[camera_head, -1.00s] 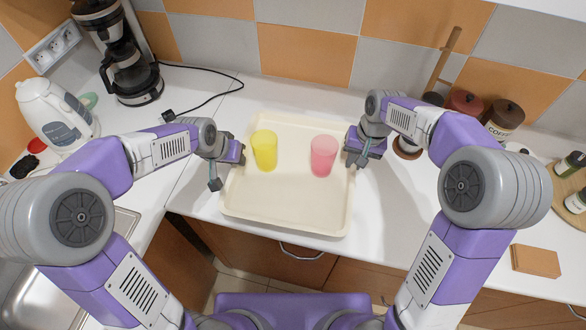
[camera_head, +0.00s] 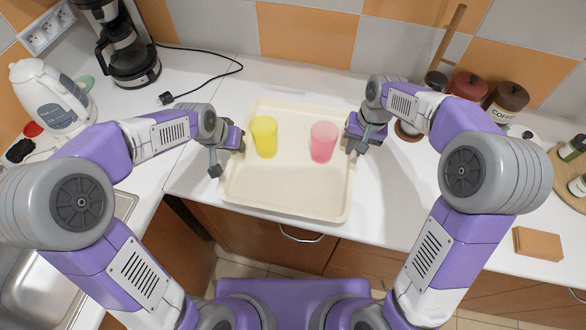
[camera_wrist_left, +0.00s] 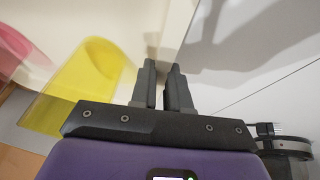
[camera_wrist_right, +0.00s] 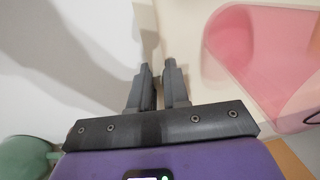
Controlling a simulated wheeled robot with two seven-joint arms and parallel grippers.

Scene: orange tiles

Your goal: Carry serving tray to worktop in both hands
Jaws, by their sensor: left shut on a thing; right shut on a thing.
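The cream serving tray (camera_head: 285,190) is over the front of the white worktop (camera_head: 190,180) in the head view; I cannot tell whether it touches the surface. A yellow cup (camera_head: 264,138) and a pink cup (camera_head: 323,142) stand upright on it. My left gripper (camera_head: 238,150) is shut on the tray's left rim, and my right gripper (camera_head: 352,144) is shut on its right rim. The left wrist view shows the left fingers (camera_wrist_left: 166,85) close together at the rim beside the yellow cup. The right wrist view shows the right fingers (camera_wrist_right: 160,85) at the rim beside the pink cup.
A coffee maker (camera_head: 125,50) and a white kettle (camera_head: 50,98) stand at the left. A black cable (camera_head: 215,90) lies behind the tray. Jars (camera_head: 505,100) stand at the back right, and a brown block (camera_head: 538,243) lies at the front right.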

